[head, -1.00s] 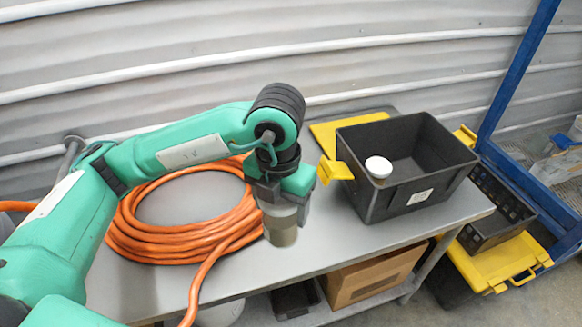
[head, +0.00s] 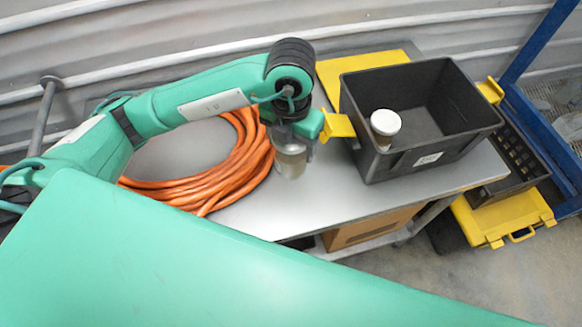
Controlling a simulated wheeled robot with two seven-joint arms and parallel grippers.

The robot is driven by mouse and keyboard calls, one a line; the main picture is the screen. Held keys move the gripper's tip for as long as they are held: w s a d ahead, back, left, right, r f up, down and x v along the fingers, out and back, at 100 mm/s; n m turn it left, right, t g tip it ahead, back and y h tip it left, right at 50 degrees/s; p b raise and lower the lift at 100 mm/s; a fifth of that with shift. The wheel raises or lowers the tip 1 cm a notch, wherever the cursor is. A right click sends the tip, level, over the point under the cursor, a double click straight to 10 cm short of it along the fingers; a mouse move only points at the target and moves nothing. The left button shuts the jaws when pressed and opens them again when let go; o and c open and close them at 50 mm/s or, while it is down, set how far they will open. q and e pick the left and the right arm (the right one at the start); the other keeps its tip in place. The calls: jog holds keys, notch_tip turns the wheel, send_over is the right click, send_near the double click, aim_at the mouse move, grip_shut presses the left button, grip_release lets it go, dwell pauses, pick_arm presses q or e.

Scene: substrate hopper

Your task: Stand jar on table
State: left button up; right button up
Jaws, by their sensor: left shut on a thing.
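A greyish see-through jar (head: 291,165) is upright below my left gripper (head: 293,147), which points down and is shut on its upper part. The jar's base is at or just above the bare grey tabletop (head: 335,203); I cannot tell whether it touches. The gripper hides its top. A second jar with a white lid (head: 385,123) stands upright inside the black crate (head: 432,155), near its front left corner. My right gripper is not in view.
A coiled orange hose (head: 205,190) lies on the table left of the held jar. Bare tabletop lies in front. A blue frame (head: 530,115) rises at the right.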

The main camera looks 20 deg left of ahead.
pick_arm(q)
notch_tip(320, 180, down, 4)
jog(key=shift+s+p, duration=0.15)
jog(key=shift+p, duration=0.45)
notch_tip(320, 180, down, 3)
jog(key=shift+r+p, duration=0.1)
jog(key=shift+p, duration=0.2)
jog(key=shift+f, duration=0.35)
notch_tip(320, 180, down, 4)
jog(key=shift+f+p, duration=0.2)
jog(key=shift+p, duration=0.5)
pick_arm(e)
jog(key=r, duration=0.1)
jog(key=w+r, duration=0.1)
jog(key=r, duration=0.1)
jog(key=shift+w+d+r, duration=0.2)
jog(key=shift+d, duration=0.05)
pick_arm(q)
jog(key=shift+f, duration=0.1)
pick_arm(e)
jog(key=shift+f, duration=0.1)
pick_arm(q)
jog(key=shift+f+b, duration=0.15)
jog(key=shift+b, duration=0.15)
jog(key=o, duration=1.1)
jog(key=shift+o, duration=0.4)
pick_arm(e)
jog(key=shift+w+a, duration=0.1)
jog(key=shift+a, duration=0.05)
